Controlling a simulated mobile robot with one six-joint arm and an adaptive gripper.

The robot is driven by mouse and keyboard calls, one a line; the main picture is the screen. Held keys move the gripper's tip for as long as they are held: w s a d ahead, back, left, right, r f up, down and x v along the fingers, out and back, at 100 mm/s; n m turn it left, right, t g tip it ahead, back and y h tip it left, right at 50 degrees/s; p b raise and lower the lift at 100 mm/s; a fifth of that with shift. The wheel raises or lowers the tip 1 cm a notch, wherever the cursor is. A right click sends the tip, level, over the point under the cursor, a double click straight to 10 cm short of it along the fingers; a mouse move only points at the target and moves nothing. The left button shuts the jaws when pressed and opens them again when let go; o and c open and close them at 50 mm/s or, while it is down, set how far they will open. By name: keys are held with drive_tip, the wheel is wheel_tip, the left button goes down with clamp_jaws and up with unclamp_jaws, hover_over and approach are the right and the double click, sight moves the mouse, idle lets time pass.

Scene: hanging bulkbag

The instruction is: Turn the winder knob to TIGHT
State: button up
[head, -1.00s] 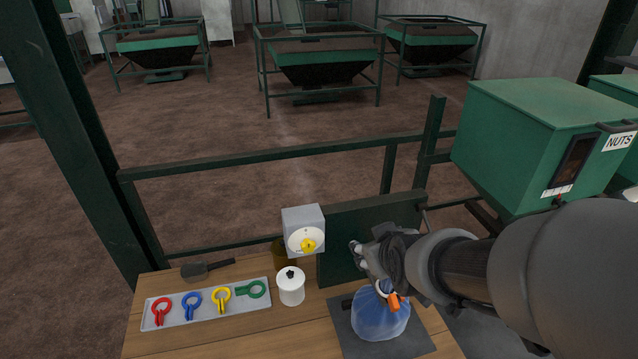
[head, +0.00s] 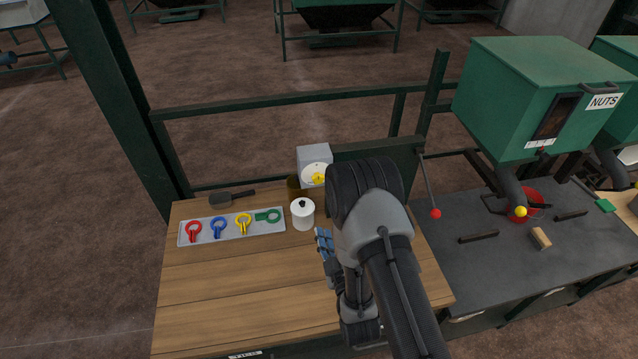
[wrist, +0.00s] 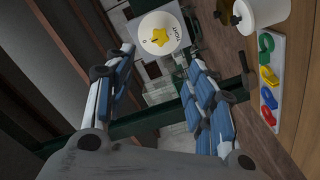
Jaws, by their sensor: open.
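The winder knob (head: 318,179) is a yellow star on a round white dial, on the front of a grey box (head: 314,154) at the table's back edge. In the wrist view the knob (wrist: 158,38) lies beyond my fingertips, roughly in line with the gap between them. Dark lettering that looks like TIGHT is on the dial's rim; the knob's exact setting is too small to read. My gripper (wrist: 165,88) is open, blue-padded fingers spread, nothing between them. In the head view my arm hides most of the gripper; one blue finger (head: 325,243) shows in front of the dial.
A white lidded pot (head: 302,214) stands just in front of the dial, left of my gripper. A tray (head: 278,233) holds red, blue, yellow and green clips; a dark scoop (head: 232,198) lies behind it. A red-tipped lever (head: 435,213) is right of my arm. The table's front left is clear.

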sight(318, 181)
drive_tip(key=x, duration=1.7)
drive_tip(key=shift+w+f, duration=0.1)
drive_tip(key=shift+f, duration=0.05)
drive_tip(key=c, duration=1.1)
